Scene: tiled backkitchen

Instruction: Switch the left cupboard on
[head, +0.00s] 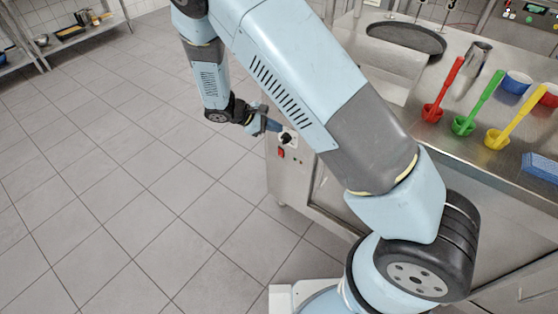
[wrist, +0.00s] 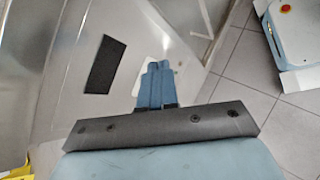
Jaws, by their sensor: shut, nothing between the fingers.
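The steel cupboard (head: 310,180) stands under the counter, right of the open floor. Its left end panel carries a black knob on a white plate (head: 287,138) with a small red switch (head: 281,153) below it. My gripper (head: 278,127) is shut and empty, its tips at or just in front of the knob; I cannot tell whether they touch it. In the wrist view my blue fingers (wrist: 155,72) are together and point at the steel panel (wrist: 75,120), hiding the knob. The knob's setting is too small to read.
The counter (head: 440,160) holds a red ladle (head: 443,90), a green ladle (head: 478,104), a yellow ladle (head: 515,118), a metal cup (head: 472,62) and a blue sponge (head: 541,167). Tiled floor (head: 120,200) at left is clear. A black rectangle (wrist: 104,65) marks the panel.

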